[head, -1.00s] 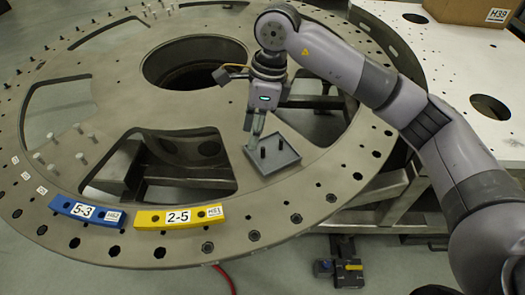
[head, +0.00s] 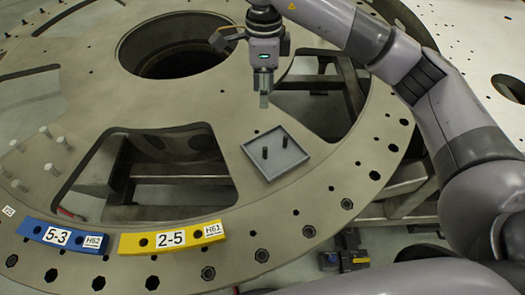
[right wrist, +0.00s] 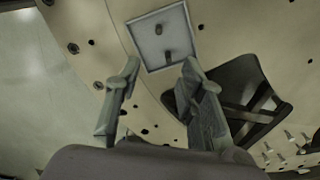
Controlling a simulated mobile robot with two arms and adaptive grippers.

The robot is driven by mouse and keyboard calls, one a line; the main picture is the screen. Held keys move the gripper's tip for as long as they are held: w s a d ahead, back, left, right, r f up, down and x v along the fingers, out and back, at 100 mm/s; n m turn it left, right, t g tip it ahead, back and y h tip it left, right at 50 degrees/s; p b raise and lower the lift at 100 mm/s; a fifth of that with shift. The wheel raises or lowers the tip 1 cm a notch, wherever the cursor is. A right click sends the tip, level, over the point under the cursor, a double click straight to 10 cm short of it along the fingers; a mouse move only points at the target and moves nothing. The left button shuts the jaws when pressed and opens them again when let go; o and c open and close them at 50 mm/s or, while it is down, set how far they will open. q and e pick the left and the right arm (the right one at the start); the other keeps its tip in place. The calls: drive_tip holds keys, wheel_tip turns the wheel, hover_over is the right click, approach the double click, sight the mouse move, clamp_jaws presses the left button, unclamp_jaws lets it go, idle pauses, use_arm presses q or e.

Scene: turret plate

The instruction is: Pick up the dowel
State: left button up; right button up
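Two short dark dowels stand upright in a shallow square grey tray (head: 291,161) on the turret plate. One dowel (head: 265,153) is nearer the tray's left side, and the other dowel (head: 284,141) is to its right. Both dowels also show in the right wrist view, one higher (right wrist: 158,29) and one lower (right wrist: 167,55). My right gripper (head: 264,101) is raised behind the tray, pointing down, apart from the dowels. In the right wrist view its fingers (right wrist: 161,68) are spread with nothing between them. My left gripper is out of view.
The round turret plate (head: 215,110) has large cutouts and a central hole. A blue block (head: 62,236) marked 5-3 and a yellow block (head: 172,238) marked 2-5 lie on the front rim. Several metal pins (head: 50,169) stand at the left.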

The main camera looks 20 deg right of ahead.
use_arm(q)
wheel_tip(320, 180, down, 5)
drive_tip(key=b, duration=0.4)
use_arm(e)
hover_over(265, 148)
wheel_tip(265, 148, down, 5)
drive_tip(key=f+p, duration=0.1)
drive_tip(key=f, duration=0.5)
drive_tip(key=f+p, duration=0.2)
drive_tip(key=f, duration=0.3)
drive_tip(key=shift+w+a+f+p, duration=0.2)
drive_tip(key=shift+f+p, duration=0.1)
drive_tip(key=shift+f, duration=0.05)
drive_tip(key=shift+s+d+f+p, duration=0.1)
drive_tip(key=shift+f+p, duration=0.4)
drive_tip(key=shift+f, duration=0.1)
wheel_tip(265, 148, down, 4)
drive_tip(key=shift+s+d+r+p, duration=0.15)
drive_tip(key=shift+r+p, duration=0.1)
drive_tip(key=shift+p, duration=0.55)
drive_tip(key=shift+f, duration=0.4)
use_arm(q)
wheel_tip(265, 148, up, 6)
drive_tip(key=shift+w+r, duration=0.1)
use_arm(e)
clamp_jaws()
